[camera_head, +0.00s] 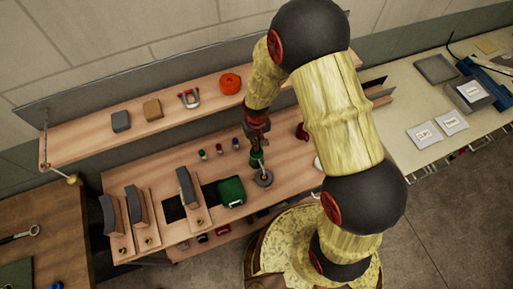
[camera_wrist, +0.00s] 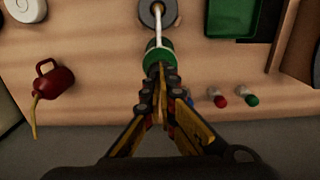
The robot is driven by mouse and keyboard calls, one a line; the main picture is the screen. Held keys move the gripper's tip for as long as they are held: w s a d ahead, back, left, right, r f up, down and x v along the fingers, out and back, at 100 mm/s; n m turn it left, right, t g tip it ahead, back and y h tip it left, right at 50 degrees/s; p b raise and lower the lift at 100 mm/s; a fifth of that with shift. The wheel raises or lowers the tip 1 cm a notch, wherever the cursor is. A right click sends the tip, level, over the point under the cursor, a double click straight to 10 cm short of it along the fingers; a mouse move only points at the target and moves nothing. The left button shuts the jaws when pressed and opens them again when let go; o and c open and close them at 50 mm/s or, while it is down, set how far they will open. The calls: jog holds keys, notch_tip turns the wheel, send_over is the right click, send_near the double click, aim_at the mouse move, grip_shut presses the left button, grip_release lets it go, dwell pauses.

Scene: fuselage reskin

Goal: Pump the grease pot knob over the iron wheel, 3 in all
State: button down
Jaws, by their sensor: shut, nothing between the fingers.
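The green grease pot (camera_head: 257,161) stands on the wooden bench. In the wrist view its green body (camera_wrist: 157,55) shows just past my fingertips, with a pale spout reaching from it over the grey iron wheel (camera_wrist: 157,14). The round wheel (camera_head: 264,179) lies flat on the bench beside the pot. My gripper (camera_head: 258,138) points down above the pot, and its fingers (camera_wrist: 160,82) are shut with nothing between them. The knob is hidden behind the fingertips, and I cannot tell whether they touch it.
A red can (camera_wrist: 54,82) with a yellow spout stands to the left in the wrist view. Small bottles (camera_head: 219,149) and a green box (camera_head: 231,191) stand left of the pot in the head view. A shelf (camera_head: 80,130) runs behind the bench.

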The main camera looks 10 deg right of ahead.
jog(key=shift+r, duration=0.1)
jog(key=shift+r+p, duration=0.9)
jog(key=shift+r, duration=0.35)
notch_tip(320, 180, up, 5)
jog(key=p, duration=0.3)
dwell(0.3)
dwell(0.5)
